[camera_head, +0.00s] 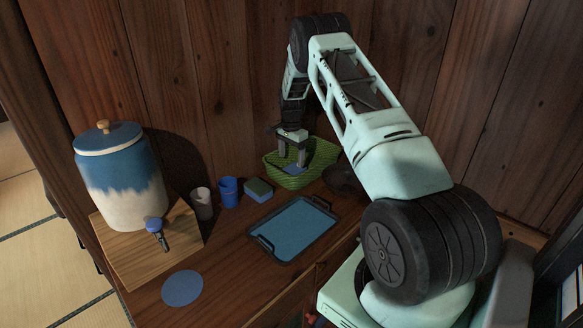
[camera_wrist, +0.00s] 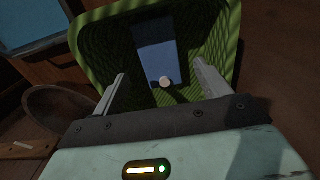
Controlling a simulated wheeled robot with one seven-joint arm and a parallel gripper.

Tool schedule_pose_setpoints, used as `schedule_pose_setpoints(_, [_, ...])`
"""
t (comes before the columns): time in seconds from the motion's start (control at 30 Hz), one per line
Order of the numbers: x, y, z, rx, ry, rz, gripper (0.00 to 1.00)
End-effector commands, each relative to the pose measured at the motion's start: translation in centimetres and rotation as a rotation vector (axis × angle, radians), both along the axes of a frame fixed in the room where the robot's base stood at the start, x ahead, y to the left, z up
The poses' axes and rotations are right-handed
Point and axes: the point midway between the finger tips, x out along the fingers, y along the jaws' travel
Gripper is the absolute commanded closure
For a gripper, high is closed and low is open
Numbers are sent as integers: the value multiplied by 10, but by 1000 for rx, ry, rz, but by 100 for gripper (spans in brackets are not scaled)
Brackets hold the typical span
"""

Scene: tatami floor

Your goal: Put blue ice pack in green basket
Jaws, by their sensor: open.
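The green basket (camera_head: 323,158) stands at the back of the wooden counter, against the wall. The blue ice pack (camera_head: 292,169) lies inside the basket. In the wrist view the ice pack (camera_wrist: 158,50) shows as a flat blue slab with a round white cap, within the green basket walls (camera_wrist: 232,40). My gripper (camera_head: 293,163) points down into the basket, above the ice pack. In the wrist view its two fingers (camera_wrist: 160,82) are spread apart on either side of the cap end, with no visible grip on the pack.
A blue tray with dark handles (camera_head: 294,229) lies in front of the basket. A sponge (camera_head: 258,190), a blue cup (camera_head: 228,192) and a grey cup (camera_head: 202,203) stand left of it. A blue-white dispenser (camera_head: 122,180) is on a wooden stand, near a blue disc (camera_head: 182,288).

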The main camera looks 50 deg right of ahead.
Motion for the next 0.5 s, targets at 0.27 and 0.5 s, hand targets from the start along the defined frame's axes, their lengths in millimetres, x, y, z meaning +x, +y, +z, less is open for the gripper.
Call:
schedule_pose_setpoints(0.27, [0,0,51,-1,-1,-1,24])
schedule_pose_setpoints(0.5, [-1,0,66,1,1,-1,24])
